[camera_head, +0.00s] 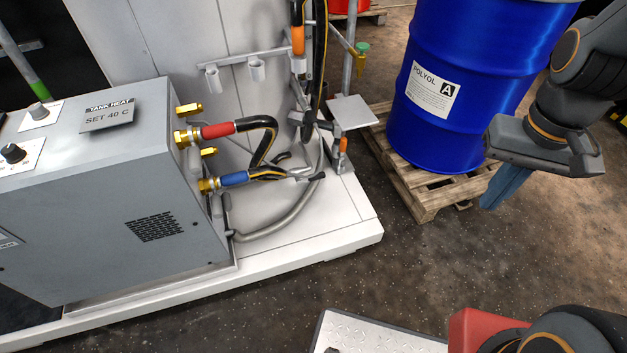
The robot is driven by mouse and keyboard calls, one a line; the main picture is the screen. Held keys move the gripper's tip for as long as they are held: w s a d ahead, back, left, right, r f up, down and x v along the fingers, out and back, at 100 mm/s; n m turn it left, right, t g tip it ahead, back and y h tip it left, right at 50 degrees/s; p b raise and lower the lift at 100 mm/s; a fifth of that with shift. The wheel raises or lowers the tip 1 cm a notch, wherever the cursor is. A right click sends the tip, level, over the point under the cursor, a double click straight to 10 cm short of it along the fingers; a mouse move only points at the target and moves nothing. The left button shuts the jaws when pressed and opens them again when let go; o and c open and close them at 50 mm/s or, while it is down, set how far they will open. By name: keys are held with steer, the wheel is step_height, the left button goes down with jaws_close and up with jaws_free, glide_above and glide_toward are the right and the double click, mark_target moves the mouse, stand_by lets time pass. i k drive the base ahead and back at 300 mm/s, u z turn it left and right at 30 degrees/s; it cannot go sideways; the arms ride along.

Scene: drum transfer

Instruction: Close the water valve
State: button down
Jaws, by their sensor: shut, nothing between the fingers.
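I cannot tell for certain which fitting is the water valve. On the side of the grey tank heat unit (185,245) are brass fittings, one with a red-sleeved hose (218,130) and one with a blue-sleeved hose (235,178). Small brass parts (188,108) sit near them. My gripper (489,203), with blue fingers, is at the right, in front of the blue drum. It is shut and empty, pointing down-left, well apart from all these fittings.
The blue POLYOL drum (470,90) stands on a wooden pallet (425,197). A small grey plate (352,112) stands on a post beside the white base (300,255). Dark speckled floor (420,270) is open in the middle.

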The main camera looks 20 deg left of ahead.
mark_target(323, 174)
steer(key=z, duration=0.05)
steer(key=k, duration=0.95)
steer(key=u, duration=1.2)
steer(key=i, duration=0.8)
steer(key=u, duration=0.5)
